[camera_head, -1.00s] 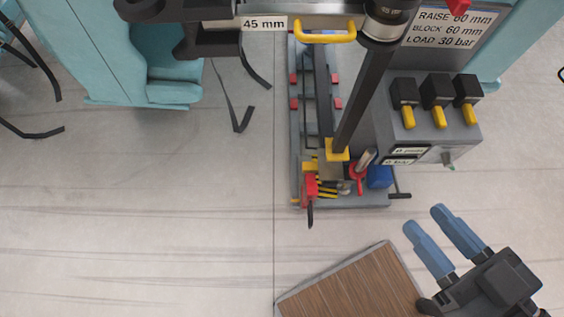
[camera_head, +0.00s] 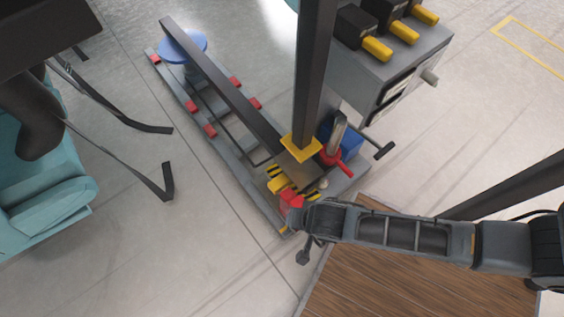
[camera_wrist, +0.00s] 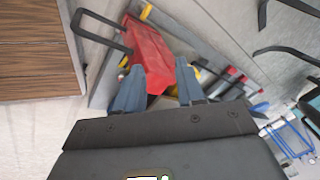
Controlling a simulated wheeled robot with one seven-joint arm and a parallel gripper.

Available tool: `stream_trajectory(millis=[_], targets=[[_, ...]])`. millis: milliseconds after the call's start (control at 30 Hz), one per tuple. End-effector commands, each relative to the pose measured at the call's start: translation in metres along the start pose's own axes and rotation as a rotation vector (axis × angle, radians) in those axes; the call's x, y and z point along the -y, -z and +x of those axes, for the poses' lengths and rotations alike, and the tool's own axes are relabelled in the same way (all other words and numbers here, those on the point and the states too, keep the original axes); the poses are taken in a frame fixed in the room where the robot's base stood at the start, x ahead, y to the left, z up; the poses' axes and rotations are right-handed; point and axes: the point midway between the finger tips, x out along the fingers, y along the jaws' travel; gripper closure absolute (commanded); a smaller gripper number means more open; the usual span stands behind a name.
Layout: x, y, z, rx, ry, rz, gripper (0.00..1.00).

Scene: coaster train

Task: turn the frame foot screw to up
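A red part (camera_head: 292,199) with a dark bent handle (camera_head: 304,252) sits at the near end of the grey floor frame (camera_head: 262,203). No label marks the foot screw, so I cannot tell if this part is it. My gripper's fingers are hidden in the head view; my wrist (camera_head: 322,217) is right beside the red part. In the wrist view the blue fingers (camera_wrist: 160,70) are apart. The red part (camera_wrist: 148,45) lies between and just beyond their tips. Contact is unclear. Its handle (camera_wrist: 98,32) sticks out to the left.
A dark upright post (camera_head: 316,75) with a yellow collar stands close by. A red lever (camera_head: 333,158), a blue block (camera_head: 350,143) and a black T-handle (camera_head: 380,150) are nearby. A grey box with yellow-tipped levers (camera_head: 400,65) is behind. A wooden board (camera_head: 385,275) lies in front.

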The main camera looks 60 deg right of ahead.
Motion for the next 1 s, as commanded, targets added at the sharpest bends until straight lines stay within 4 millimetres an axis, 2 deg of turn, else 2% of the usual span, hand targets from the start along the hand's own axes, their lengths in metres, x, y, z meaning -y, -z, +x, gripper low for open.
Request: stream_trajectory(millis=[33,100,300,400,533,733,867,1000], targets=[[0.000,-0.006,0.035,-0.003,-0.042,0.055,0.62],[0.001,-0.010,0.061,-0.014,-0.110,0.140,0.62],[0.007,-0.023,0.128,-0.088,-0.292,0.386,0.62],[0.013,-0.030,0.152,-0.145,-0.370,0.501,0.62],[0.019,-0.036,0.169,-0.214,-0.443,0.613,0.62],[0.022,-0.039,0.177,-0.269,-0.486,0.689,0.62],[0.015,-0.039,0.189,-0.273,-0.491,0.694,0.62],[0.003,-0.037,0.209,-0.272,-0.490,0.692,0.62]])
